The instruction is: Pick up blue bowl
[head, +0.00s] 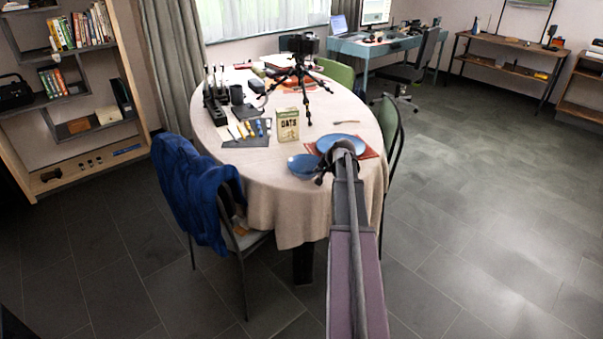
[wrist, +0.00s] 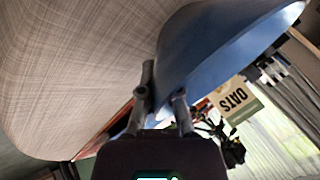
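The blue bowl (head: 303,166) is near the front edge of the round table, left of a blue plate (head: 341,142). My gripper (head: 322,176) is at the bowl's right side, partly covered by my arm. In the wrist view the bowl (wrist: 215,45) fills the upper right, close to the fingers. My gripper (wrist: 163,88) shows its two fingers apart, with a visible gap between the tips. The bowl's edge runs by this gap, the right finger overlapping the blue surface. I cannot tell whether either finger touches it. The bowl looks supported by the table.
The cloth-covered table (head: 275,205) also holds an oats box (head: 288,125) behind the bowl, a red placemat (head: 368,152) under the plate, and a black tripod (head: 300,75). A chair with a blue jacket (head: 190,195) stands at the left. Floor at the right is clear.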

